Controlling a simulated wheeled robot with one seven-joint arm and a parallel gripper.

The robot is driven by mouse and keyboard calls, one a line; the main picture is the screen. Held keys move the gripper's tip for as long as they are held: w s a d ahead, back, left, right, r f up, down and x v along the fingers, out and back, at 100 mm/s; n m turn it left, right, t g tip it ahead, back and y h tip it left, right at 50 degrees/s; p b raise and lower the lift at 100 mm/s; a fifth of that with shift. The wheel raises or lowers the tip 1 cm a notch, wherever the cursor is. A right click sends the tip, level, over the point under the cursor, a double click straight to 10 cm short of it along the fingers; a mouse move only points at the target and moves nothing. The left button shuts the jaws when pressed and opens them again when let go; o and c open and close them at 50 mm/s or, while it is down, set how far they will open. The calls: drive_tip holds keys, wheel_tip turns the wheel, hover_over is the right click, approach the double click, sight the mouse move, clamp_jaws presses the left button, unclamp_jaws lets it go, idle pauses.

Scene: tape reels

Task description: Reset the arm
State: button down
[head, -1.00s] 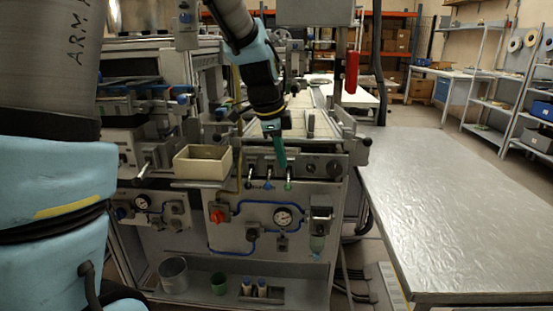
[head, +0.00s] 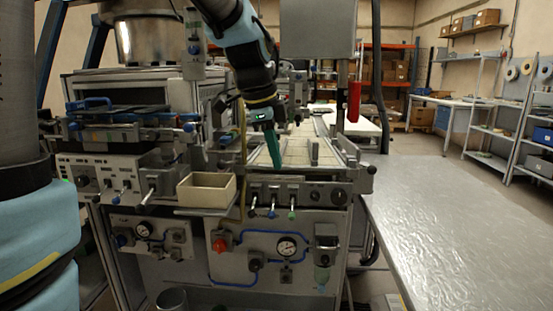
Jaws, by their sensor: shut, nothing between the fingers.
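My gripper (head: 274,152) shows in the head view near the middle, at the end of my arm, which comes down from the top. Its green fingers are shut with nothing between them. They point down and hang in front of the machine's flat bed (head: 300,150), above the row of small levers (head: 272,213). The fingers look clear of the levers and of the front panel.
A beige open box (head: 207,190) sits on a small shelf to the left of my gripper. A metal table (head: 460,220) with a bare top fills the right. A red cylinder (head: 354,101) hangs right of the gripper. Shelves (head: 490,130) stand far right.

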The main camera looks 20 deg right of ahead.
drive_tip(key=s+a+f+n+y+p, duration=0.1)
drive_tip(key=a+f+n, duration=0.3)
drive_tip(key=a+n, duration=0.3)
drive_tip(key=s+a+f+n+y+p, duration=0.1)
drive_tip(key=a+f+n, duration=0.3)
drive_tip(key=a+n, duration=0.3)
drive_tip(key=s+a+f+n+y+p, duration=0.1)
drive_tip(key=a+f+n, duration=0.3)
drive_tip(key=a+n, duration=0.4)
drive_tip(key=a, duration=0.5)
drive_tip(key=shift+s+f, duration=0.3)
